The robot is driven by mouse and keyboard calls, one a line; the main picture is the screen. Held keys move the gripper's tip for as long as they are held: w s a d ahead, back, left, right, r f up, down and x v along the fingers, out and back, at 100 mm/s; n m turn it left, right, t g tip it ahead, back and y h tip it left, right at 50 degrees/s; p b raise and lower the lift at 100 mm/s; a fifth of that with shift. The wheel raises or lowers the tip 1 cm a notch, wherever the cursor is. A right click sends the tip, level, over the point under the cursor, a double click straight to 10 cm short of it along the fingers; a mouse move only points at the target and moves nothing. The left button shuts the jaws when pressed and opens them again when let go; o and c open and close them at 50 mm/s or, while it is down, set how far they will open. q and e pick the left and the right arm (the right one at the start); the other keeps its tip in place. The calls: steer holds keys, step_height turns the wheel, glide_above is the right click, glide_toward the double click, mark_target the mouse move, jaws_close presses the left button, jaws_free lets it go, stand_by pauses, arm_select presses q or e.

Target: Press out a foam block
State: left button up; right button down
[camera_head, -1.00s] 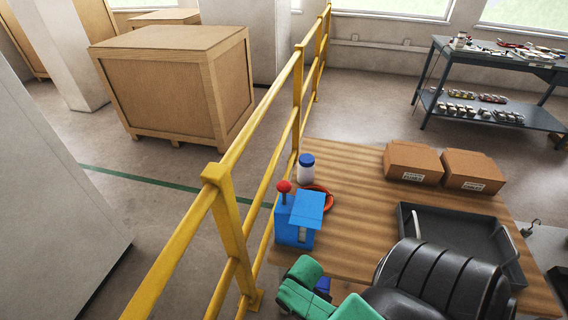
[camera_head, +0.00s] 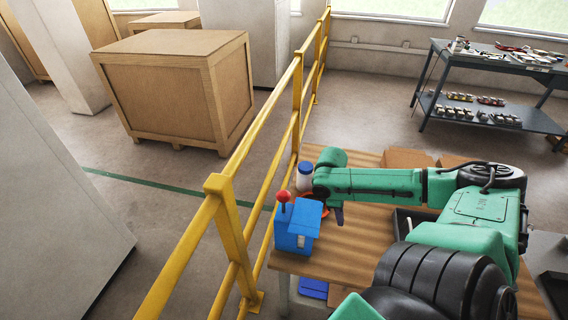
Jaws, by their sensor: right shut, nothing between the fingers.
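A blue press-like device (camera_head: 292,240) stands at the table's near left corner. Its lever has a red ball knob (camera_head: 283,196) on top and stands upright. The gripper is small and dark here, shut and empty. My left gripper is not in view.
A white jar with a blue lid (camera_head: 304,174) and an orange-red ring-like item (camera_head: 318,197) lie behind the device. Cardboard boxes (camera_head: 408,158) and a dark tray (camera_head: 402,222) are partly hidden by my arm. A yellow railing (camera_head: 232,237) runs along the table's left side.

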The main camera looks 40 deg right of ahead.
steer(key=w+d+r, duration=0.2)
steer(key=w+r, duration=0.2)
steer(key=r, duration=0.1)
steer(key=n+b, duration=0.1)
steer(key=n, duration=0.1)
glide_toward(284, 193)
steer(key=b+x, duration=0.6)
steer(key=shift+f, duration=0.3)
steer(key=shift+s, duration=0.1)
steer(key=shift+r, duration=0.1)
